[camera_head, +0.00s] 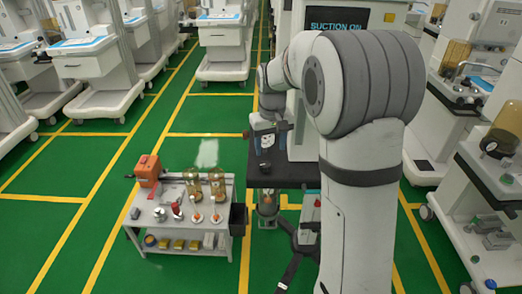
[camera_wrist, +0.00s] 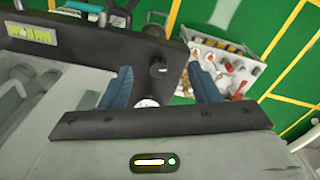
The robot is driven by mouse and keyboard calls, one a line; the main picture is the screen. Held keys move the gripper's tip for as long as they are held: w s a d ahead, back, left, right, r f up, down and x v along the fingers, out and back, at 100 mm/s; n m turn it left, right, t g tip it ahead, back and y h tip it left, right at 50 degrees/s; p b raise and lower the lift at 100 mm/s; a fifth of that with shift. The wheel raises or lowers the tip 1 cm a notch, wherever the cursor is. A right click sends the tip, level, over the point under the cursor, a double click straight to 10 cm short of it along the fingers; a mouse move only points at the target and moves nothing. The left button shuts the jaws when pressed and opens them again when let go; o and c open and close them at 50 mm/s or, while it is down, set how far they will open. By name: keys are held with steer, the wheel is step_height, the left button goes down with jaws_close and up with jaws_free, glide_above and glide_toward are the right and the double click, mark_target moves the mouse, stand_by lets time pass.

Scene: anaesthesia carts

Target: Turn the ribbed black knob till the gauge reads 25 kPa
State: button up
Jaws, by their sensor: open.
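The black knob (camera_wrist: 158,67) stands on a dark panel (camera_wrist: 100,52) in the wrist view, with a pale mark on its face; its ribs are too small to make out. A small round white gauge (camera_wrist: 147,102) lies just below it, partly hidden by the dark bar of my gripper, and its reading is not legible. My gripper (camera_wrist: 160,72) is open, its two blue fingers on either side of the knob with gaps to both. I cannot tell how far above the knob it is. In the head view my gripper (camera_head: 268,135) is over a black shelf (camera_head: 292,180).
A screen (camera_head: 338,19) reads "SUCTION ON". A grey trolley (camera_head: 141,217) left of the shelf holds an orange box (camera_head: 148,170) and several amber-domed vessels. White carts stand left, behind and right. Green floor is open between the trolley and the left carts.

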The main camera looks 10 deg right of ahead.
glide_above(265, 164)
steer(key=shift+g, duration=0.3)
step_height(265, 164, down, 5)
steer(key=shift+f, duration=0.15)
steer(key=shift+w+f, duration=0.1)
steer(key=shift+f, duration=0.15)
step_height(265, 164, down, 8)
steer(key=shift+r+p, duration=0.2)
steer(key=shift+p, duration=0.2)
steer(key=shift+c, duration=0.3)
